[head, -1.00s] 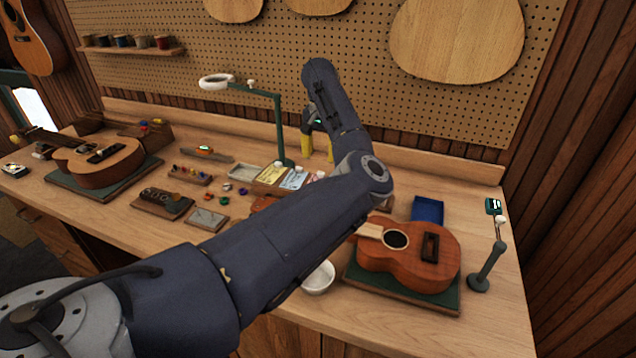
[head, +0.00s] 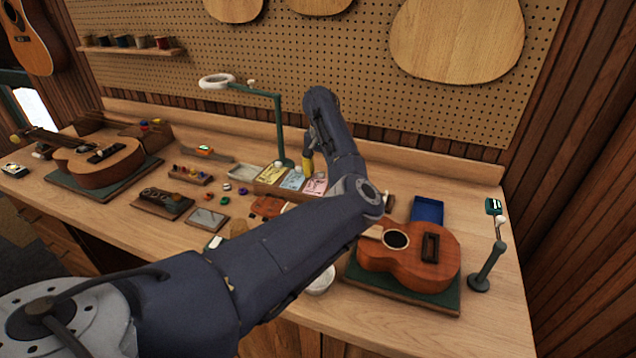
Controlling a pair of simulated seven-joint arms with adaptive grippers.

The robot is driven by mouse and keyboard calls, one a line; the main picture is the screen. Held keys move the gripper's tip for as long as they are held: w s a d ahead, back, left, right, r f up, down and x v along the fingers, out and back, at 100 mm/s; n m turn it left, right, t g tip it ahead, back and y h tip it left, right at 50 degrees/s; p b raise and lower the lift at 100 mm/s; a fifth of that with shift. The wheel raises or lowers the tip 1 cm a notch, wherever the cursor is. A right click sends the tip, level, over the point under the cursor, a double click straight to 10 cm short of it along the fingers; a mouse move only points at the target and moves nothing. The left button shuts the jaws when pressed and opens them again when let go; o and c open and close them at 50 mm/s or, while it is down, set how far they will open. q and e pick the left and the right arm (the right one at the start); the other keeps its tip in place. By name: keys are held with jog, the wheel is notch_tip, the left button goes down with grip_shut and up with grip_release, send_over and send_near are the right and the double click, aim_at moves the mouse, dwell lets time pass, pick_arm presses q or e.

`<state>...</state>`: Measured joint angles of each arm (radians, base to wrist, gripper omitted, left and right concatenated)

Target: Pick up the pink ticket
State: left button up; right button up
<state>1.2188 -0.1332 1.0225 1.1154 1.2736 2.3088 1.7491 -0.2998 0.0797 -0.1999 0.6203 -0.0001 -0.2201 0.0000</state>
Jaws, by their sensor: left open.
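The pink ticket (head: 315,187) lies at the right end of a row on a wooden holder, beside a blue ticket (head: 292,180) and a yellow ticket (head: 271,173). A small white round thing sits at the top of each. My left gripper (head: 308,168) is open, with yellow fingers pointing down just above and behind the pink ticket in the picture. It appears empty, and I cannot tell whether it touches the ticket. My left forearm passes in front of the bench below the tickets. My right gripper is not in view.
A green lamp stand (head: 281,130) rises just left of the tickets. A ukulele (head: 409,262) on a green mat, a blue tray (head: 427,209) and a tuner stand (head: 487,265) are to the right. A white bowl (head: 322,283) is partly hidden by my arm.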

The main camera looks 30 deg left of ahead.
pick_arm(q)
grip_shut()
dwell(0.3)
dwell(0.3)
